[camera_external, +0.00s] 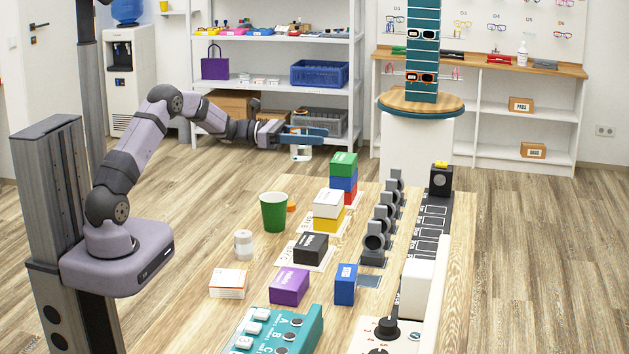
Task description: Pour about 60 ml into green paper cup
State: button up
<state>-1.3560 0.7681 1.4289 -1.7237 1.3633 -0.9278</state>
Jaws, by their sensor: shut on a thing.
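A green paper cup (273,213) stands upright on the wooden table, near its left back part. Its inside is too small to judge for any liquid. My gripper (304,136) is raised above and beyond the cup in the picture, a little to its right and clear of the table. It is shut on a small white container (301,154), which hangs below the blue fingers and looks roughly upright. The fingers hide the container's upper part, and its contents cannot be seen.
A white jar (243,244) stands in front of the cup, left of it. A small orange thing (291,207) shows behind the cup. Stacked boxes (343,165) and a row of dark ring stands (376,235) are to the right. Teal and white button panels fill the front.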

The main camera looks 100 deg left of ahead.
aim_at(309, 124)
jog(key=shift+r, duration=0.2)
jog(key=shift+r, duration=1.55)
jog(key=shift+w+d+r+h+p, duration=0.15)
jog(key=shift+d+r+p, duration=0.1)
jog(key=shift+r, duration=0.25)
jog(key=shift+w+d+r+h+p, duration=0.1)
jog(key=shift+d+r+h+p, duration=0.1)
jog(key=shift+r, duration=0.25)
jog(key=w+d+m+g+h+p, duration=0.2)
jog(key=d+m+h+p, duration=0.35)
jog(key=d, duration=0.25)
jog(key=w+d+m+g+h+p, duration=0.25)
jog(key=d+m+h+p, duration=0.2)
jog(key=d+h, duration=0.35)
notch_tip(309, 124, down, 11)
jog(key=s+n+y, duration=0.1)
jog(key=shift+d, duration=0.2)
jog(key=shift+r+m+g+p, duration=0.15)
jog(key=shift+m+g+p, duration=0.15)
jog(key=shift+p, duration=0.1)
